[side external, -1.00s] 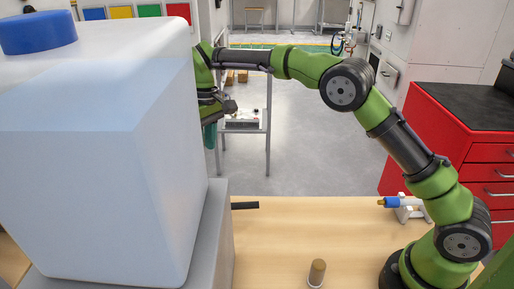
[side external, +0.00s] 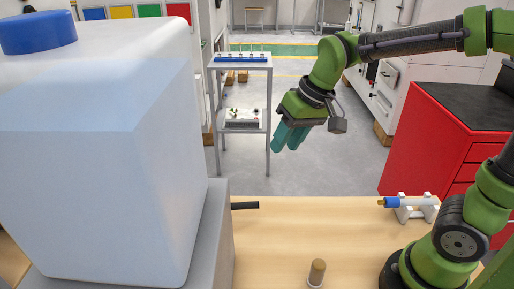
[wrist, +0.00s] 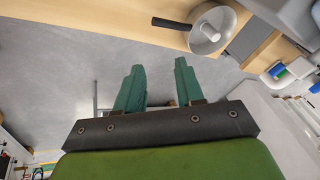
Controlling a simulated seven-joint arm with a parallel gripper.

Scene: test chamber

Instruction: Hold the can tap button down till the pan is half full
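The can (side external: 110,170) is a large translucent white container with a blue cap, on a grey stand at the left of the side view. Pale blue liquid fills much of it. The pan (wrist: 225,38) is a round grey vessel at the top of the wrist view. Its black handle (wrist: 172,24) also shows in the side view (side external: 245,205), sticking out from behind the stand. A pale cylindrical part (wrist: 209,31) overlaps the pan. I cannot make out the tap button or the pan's fill level. My gripper (side external: 284,149) is open and empty, its teal fingers apart in the wrist view (wrist: 159,68), clear of can and pan.
The wooden table (side external: 345,230) carries a small brown-topped cylinder (side external: 317,273) and a blue tube (side external: 395,202) on a white holder. A red drawer cabinet (side external: 440,140) stands right. A grey shelf trolley (side external: 240,64) stands behind. The table's middle is mostly clear.

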